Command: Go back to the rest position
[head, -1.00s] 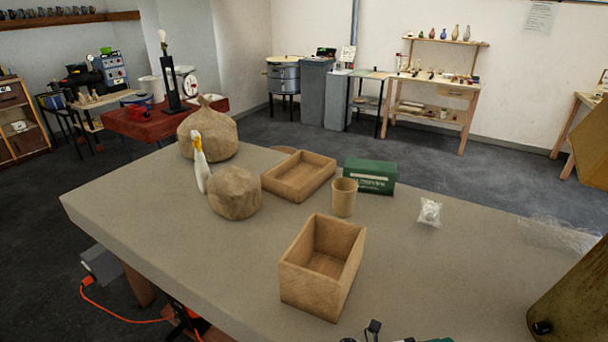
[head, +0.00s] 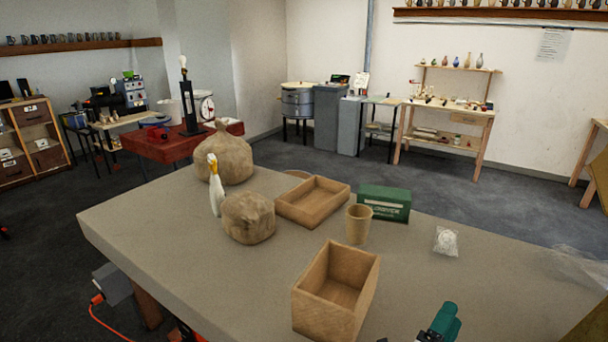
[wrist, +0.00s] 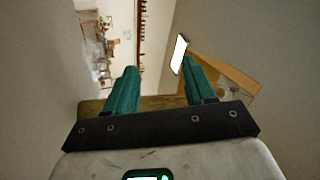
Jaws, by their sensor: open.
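My gripper shows in the wrist view (wrist: 160,80) with its two teal fingers spread apart and nothing between them. Beyond the fingers, the wrist view shows walls and part of the room turned on its side. In the head view, a teal part of my gripper (head: 441,325) shows at the bottom edge, right of the open wooden box (head: 318,311). It looks close to the box, but I cannot tell how far above the table it is. The rest of my arm is mostly out of the head view.
The grey table (head: 200,270) holds a shallow wooden tray (head: 290,214), a beige cup (head: 359,224), a green box (head: 384,203), a clear plastic bag (head: 446,241), two brown sacks (head: 248,217) and a white goose figure (head: 215,190). A lamp (head: 188,100) stands on a red table behind.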

